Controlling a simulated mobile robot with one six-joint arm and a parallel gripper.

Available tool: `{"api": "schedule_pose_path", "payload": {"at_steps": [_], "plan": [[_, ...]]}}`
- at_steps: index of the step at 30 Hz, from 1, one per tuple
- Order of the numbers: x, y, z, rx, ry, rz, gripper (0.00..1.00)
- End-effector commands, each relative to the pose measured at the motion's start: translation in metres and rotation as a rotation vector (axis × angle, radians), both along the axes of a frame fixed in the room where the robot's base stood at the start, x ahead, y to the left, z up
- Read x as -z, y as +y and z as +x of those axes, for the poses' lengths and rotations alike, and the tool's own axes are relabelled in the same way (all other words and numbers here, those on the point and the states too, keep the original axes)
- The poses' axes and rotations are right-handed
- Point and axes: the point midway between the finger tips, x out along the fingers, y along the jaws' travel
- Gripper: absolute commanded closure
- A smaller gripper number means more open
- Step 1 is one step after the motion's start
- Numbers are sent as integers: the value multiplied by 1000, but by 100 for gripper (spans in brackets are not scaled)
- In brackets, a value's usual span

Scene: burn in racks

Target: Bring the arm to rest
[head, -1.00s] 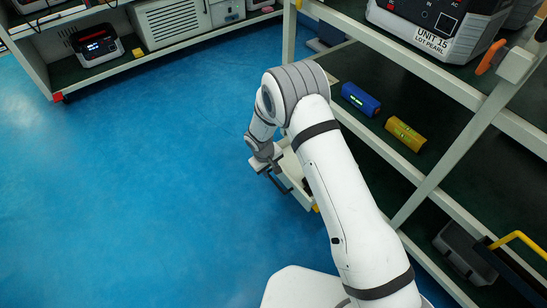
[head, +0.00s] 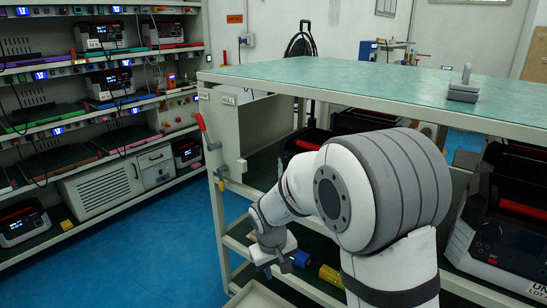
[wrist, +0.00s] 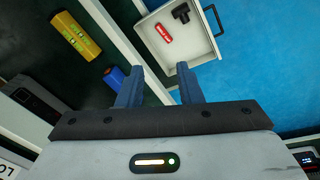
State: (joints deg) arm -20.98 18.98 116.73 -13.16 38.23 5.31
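My white arm with grey joint bands fills the lower right of the head view, bent at a large joint. My gripper (head: 268,272) hangs low beside the near shelving rack, small in that view. In the wrist view my gripper (wrist: 160,72) shows two blue-grey fingers well apart with nothing between them. Past the fingertips is an open white drawer (wrist: 205,42) holding a red labelled piece (wrist: 163,32) and a black piece (wrist: 180,13). The fingers look apart from the drawer, though the exact gap cannot be told.
A yellow block (head: 331,276) and a blue block (head: 300,259) lie on the rack's lower shelf. The rack has a green top (head: 350,82) and a red handle (head: 207,132). Another rack (head: 85,165) with several devices stands left. Blue floor (head: 150,265) between is clear.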

Motion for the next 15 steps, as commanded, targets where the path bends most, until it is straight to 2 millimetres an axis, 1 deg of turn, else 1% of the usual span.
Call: {"api": "schedule_pose_path", "payload": {"at_steps": [1,3,5,6,8,9,11,12,14,15], "plan": [[-40,-16,-10,34,-10,11,67],[-74,-37,-26,80,-16,25,67],[-102,-53,-41,119,-23,39,67],[-119,-63,-53,143,-26,48,67],[-144,-78,-70,180,-32,62,67],[-160,-87,-82,205,-36,71,67],[-182,-99,-100,242,-43,85,67],[-196,-107,-113,265,-47,95,67],[-215,-117,-132,299,-54,109,67],[-226,-123,-145,320,-58,119,67]]}}
